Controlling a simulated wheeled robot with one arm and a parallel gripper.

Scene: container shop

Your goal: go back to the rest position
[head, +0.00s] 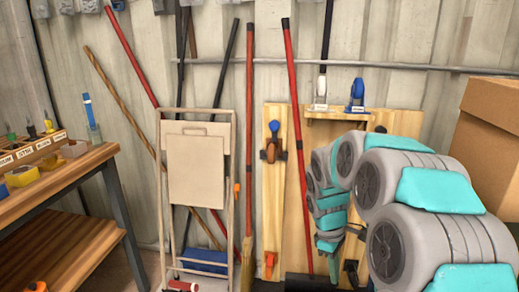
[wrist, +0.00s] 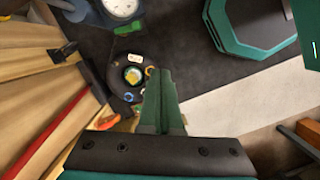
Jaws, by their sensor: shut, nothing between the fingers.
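My arm, grey with teal covers, reaches in from the right in the head view and bends downward in front of a wooden board. My gripper (wrist: 160,73) shows in the wrist view as two green fingers lying together, shut and empty. It points over a dark floor and a round black object (wrist: 133,78) with small coloured pieces on it. I cannot tell how far apart the fingertips and that object are.
A wooden workbench (head: 66,172) with labelled bins stands at the left. A folded frame stand (head: 196,170) and long-handled tools lean on the metal wall. A wooden board (head: 272,190) stands behind my arm. A cardboard box (head: 488,150) is at the right.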

